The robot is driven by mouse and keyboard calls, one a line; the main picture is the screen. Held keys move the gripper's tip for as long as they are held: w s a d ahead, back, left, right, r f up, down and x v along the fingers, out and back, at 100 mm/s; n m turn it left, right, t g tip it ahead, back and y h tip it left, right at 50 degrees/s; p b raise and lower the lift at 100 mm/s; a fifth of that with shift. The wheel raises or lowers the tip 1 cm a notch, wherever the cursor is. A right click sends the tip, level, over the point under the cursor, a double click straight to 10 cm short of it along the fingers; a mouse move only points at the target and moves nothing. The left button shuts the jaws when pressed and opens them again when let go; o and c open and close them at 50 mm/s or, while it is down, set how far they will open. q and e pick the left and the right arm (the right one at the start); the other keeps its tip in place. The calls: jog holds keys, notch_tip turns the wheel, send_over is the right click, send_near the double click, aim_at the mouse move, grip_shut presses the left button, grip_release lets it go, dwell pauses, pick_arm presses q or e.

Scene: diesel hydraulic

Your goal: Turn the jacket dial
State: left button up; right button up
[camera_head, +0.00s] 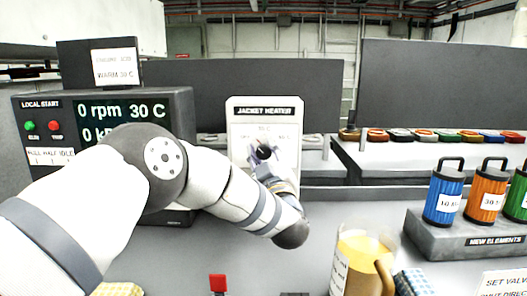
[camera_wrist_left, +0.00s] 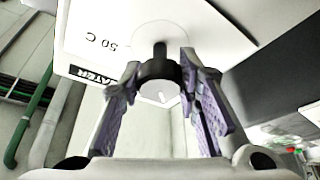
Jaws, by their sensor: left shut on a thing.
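The jacket heater panel (camera_head: 265,112) is a white upright plate with a black title strip, standing behind my left arm. Its dial (camera_head: 263,152) is a black round knob, partly covered by my left gripper (camera_head: 260,160). In the left wrist view the panel (camera_wrist_left: 110,35) appears upside down with a "50 C" mark. There the black dial (camera_wrist_left: 160,82) sits between the two purple-padded fingers of my left gripper (camera_wrist_left: 165,88), which is shut on it. A small white pointer mark shows near the dial's lower edge. Much of the panel's scale is hidden in the head view.
A display box (camera_head: 185,105) on the left reads 0 rpm and 30 C. A jug of yellow liquid (camera_head: 360,255) stands at the front. A tray of new elements (camera_head: 465,238) is on the right. A red block (camera_head: 217,283) is at the bottom edge.

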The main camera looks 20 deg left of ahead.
pick_arm(q)
jog(key=shift+n+g+y, duration=0.4)
jog(key=shift+n+g, duration=0.3)
jog(key=shift+n, duration=1.3)
jog(key=o, duration=1.2)
jog(key=v, duration=0.7)
jog(key=shift+s+d, duration=0.2)
jog(key=shift+f, duration=0.1)
